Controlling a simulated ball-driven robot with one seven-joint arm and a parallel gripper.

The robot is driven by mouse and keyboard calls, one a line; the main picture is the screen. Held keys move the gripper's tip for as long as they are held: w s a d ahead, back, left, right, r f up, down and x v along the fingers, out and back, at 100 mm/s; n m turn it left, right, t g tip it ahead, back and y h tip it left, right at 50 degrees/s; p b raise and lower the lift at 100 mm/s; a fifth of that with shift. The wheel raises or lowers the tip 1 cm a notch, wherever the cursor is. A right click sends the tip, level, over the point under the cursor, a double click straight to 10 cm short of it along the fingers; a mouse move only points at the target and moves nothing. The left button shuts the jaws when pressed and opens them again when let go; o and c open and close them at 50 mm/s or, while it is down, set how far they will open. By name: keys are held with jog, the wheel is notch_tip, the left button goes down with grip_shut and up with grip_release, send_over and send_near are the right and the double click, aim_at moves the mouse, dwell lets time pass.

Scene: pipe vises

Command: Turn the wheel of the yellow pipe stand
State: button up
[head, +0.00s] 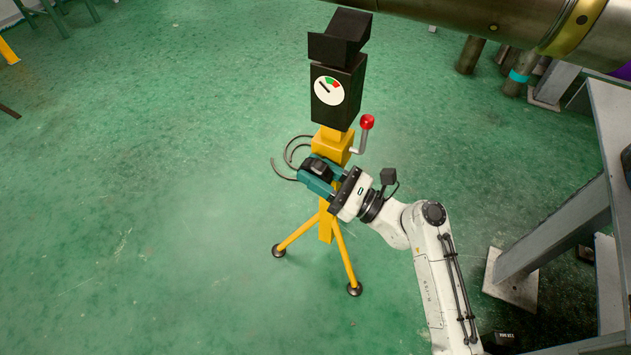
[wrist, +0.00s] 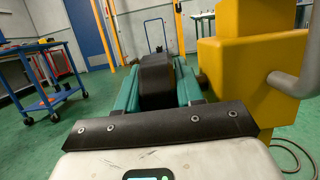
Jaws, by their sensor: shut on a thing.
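The yellow pipe stand (head: 325,228) stands on tripod legs, with a black gauge box and V-shaped cradle on top. A dark rounded part, which looks like its wheel (wrist: 156,80), sits between my gripper's teal fingers. My gripper (head: 319,168) is shut on it, in front of the yellow post and below the crank. In the wrist view, the yellow stand body (wrist: 252,65) is close at right. The fingers hide much of the wheel, and its joint to the stand is not clear.
A crank with a red knob (head: 367,122) juts right, just above my gripper. A large pipe (head: 490,22) crosses the top right. Grey metal legs (head: 560,235) stand at right. Thin dark curved lines (head: 284,168) show left of the stand.

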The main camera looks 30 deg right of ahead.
jog(key=shift+s+d+f+t+y+b, duration=0.1)
jog(key=shift+t+y+b, duration=0.4)
jog(key=shift+b, duration=0.5)
jog(key=shift+f+t+y+b, duration=0.1)
jog(key=shift+t+y+b, duration=0.2)
jog(key=shift+t+b, duration=0.5)
jog(key=shift+r, duration=0.1)
jog(key=o, duration=1)
jog(key=shift+c, duration=0.2)
jog(key=p+v, duration=0.2)
jog(key=v, duration=0.9)
jog(key=shift+r, duration=0.15)
